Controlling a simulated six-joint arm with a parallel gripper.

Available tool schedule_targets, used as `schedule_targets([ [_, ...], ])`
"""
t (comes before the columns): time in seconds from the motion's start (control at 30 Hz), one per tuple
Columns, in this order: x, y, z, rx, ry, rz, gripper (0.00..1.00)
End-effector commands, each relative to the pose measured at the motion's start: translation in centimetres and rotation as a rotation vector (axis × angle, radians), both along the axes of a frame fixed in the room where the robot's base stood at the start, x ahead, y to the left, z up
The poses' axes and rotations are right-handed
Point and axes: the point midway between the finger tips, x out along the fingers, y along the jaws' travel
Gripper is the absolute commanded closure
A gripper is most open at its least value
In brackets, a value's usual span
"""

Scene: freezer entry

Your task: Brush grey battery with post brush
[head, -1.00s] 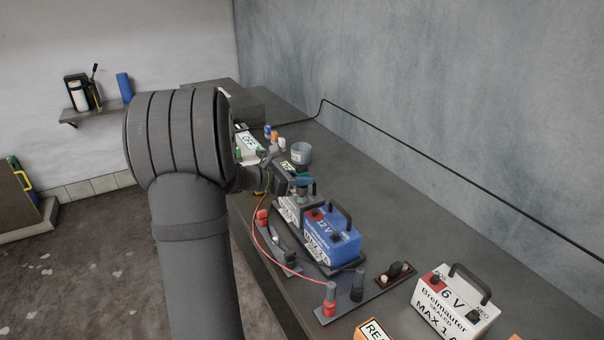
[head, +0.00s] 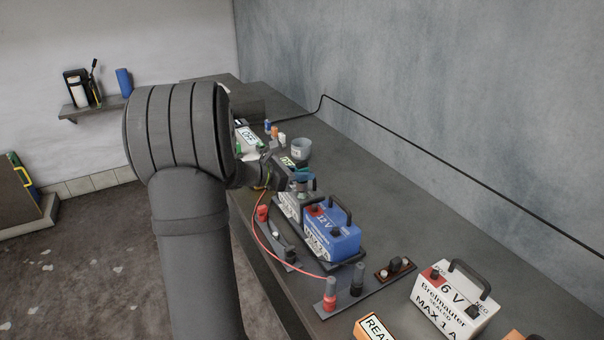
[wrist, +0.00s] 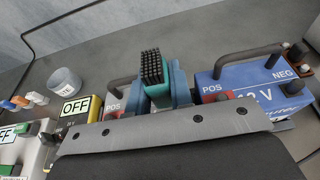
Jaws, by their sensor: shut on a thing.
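My gripper (head: 299,174) is shut on the post brush, which has a teal body (wrist: 154,88) and a block of black bristles. The bristles point up in the wrist picture. In the head view only a little teal of the brush (head: 303,176) shows. The grey battery (head: 287,203) stands just beyond the blue battery, partly hidden by my gripper, which is over it. The wrist view shows its handle and a red POS terminal area (wrist: 115,106) left of the brush. Whether the bristles touch a post cannot be told.
A blue 12 V battery (head: 338,241) stands close beside the grey one. Clamp stands with a red cable (head: 268,238) lie in front. A white 6 V battery (head: 455,305) is at the near right. A grey cup (head: 301,150) and small bottles stand beyond.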

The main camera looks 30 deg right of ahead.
Motion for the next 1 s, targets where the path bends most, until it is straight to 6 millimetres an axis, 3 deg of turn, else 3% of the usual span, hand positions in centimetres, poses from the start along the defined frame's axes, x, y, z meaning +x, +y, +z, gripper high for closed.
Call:
schedule_targets([
  [1.0, 0.0, 0.0, -1.7, 0.000, 0.001, 0.000, 1.00],
])
